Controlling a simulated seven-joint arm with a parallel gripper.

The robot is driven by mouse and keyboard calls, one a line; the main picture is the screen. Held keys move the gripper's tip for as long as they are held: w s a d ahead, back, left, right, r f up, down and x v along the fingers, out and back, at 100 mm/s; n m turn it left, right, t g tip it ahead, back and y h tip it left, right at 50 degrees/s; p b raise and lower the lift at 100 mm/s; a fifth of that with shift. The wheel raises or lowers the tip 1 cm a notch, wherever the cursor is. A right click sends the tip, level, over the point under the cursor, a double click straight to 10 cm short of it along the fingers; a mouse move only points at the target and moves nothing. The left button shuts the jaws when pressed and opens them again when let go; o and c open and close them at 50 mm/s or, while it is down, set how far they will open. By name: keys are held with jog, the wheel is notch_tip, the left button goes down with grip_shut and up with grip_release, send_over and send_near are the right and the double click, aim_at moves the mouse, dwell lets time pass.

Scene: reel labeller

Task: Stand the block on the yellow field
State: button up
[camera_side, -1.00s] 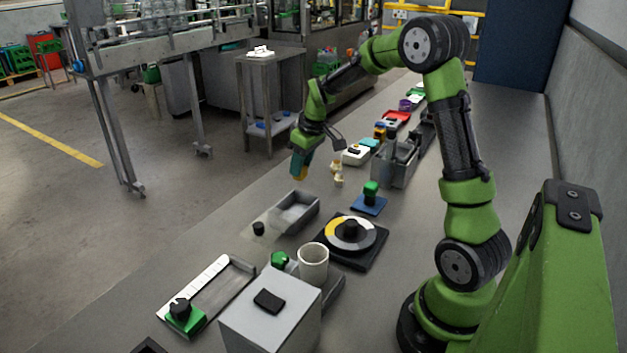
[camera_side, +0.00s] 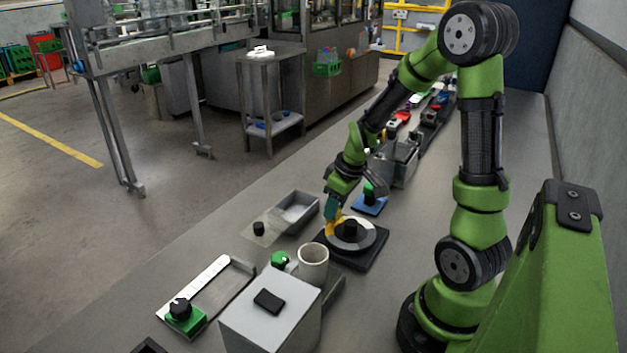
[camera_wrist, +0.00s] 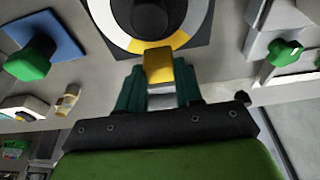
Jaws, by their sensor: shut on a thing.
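The yellow-orange block (camera_wrist: 158,66) is between the two teal fingers of my gripper (camera_wrist: 159,88), which is shut on it. In the side view my gripper (camera_side: 332,210) points down with the block (camera_side: 330,230) at its tips, at the left edge of the round dial (camera_side: 365,236). The dial has a white, grey and yellow ring around a black centre knob (camera_side: 350,228). In the wrist view the yellow field (camera_wrist: 181,39) shows just beyond the block, which hides part of it. I cannot tell whether the block touches the dial.
A white cup (camera_side: 313,262) stands in front of the dial. A grey tray (camera_side: 297,210) lies to its left. A blue plate with a green knob (camera_side: 368,200) is behind it. A grey box (camera_side: 270,315) stands at the front.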

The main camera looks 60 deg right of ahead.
jog(key=shift+f, duration=0.75)
jog(key=shift+f, duration=0.2)
jog(key=o, duration=1)
jog(key=shift+r, duration=0.15)
jog(key=v, duration=1.2)
jog(key=s+a+r+m+t, duration=0.1)
jog(key=a+r, duration=0.1)
jog(key=a, duration=0.4)
jog(key=s+a+r+m+t+y, duration=0.1)
jog(key=a+r, duration=0.2)
jog(key=a, duration=0.3)
jog(key=s+a+r+m+t+y, duration=0.1)
jog(key=s+a+r+m+t, duration=0.1)
jog(key=a, duration=0.4)
jog(key=shift+a+r, duration=0.15)
jog(key=shift+r, duration=0.15)
